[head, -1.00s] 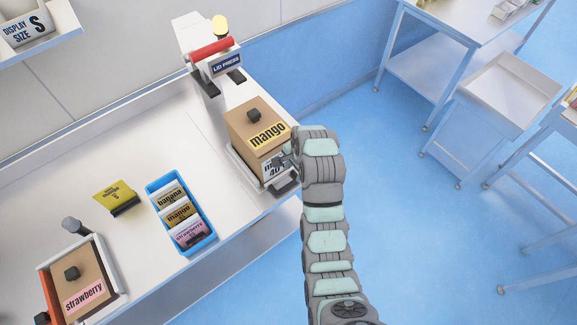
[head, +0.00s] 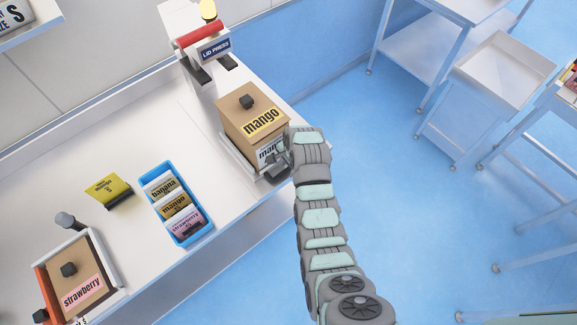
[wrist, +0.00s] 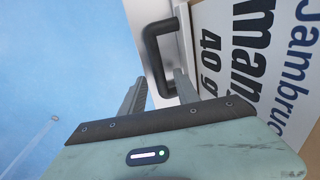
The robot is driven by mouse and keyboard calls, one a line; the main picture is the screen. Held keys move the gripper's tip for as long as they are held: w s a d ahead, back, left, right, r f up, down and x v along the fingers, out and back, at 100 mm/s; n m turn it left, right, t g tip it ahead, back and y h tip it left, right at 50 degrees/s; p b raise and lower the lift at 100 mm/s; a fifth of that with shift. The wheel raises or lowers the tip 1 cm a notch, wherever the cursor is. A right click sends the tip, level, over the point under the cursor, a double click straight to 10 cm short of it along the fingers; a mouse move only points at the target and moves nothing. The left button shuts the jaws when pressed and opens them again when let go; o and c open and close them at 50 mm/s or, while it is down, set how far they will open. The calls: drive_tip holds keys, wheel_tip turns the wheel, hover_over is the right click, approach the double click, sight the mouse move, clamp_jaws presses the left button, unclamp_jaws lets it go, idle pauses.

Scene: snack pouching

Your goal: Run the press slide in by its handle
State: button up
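The press slide (head: 232,153) is a pale tray at the counter's front edge, in front of the lid press (head: 215,50). It carries a tan-lidded mango box (head: 250,120). Its black U-shaped handle (wrist: 152,52) shows in the wrist view on a pale plate, beside the box's printed label. My gripper (head: 281,163) is at the handle end of the slide. In the wrist view my gripper (wrist: 160,78) is open, its fingers on either side of the handle's lower part. I cannot tell whether either finger touches it. My wrist partly hides the handle in the head view.
A blue bin (head: 188,231) of labelled pouches and a yellow card (head: 110,188) sit on the counter to the left. A strawberry box (head: 83,276) stands in a holder at the lower left. Open blue floor lies to the right, with carts beyond.

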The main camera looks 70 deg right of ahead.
drive_tip(key=shift+f, duration=0.15)
clamp_jaws()
idle(0.4)
idle(1.0)
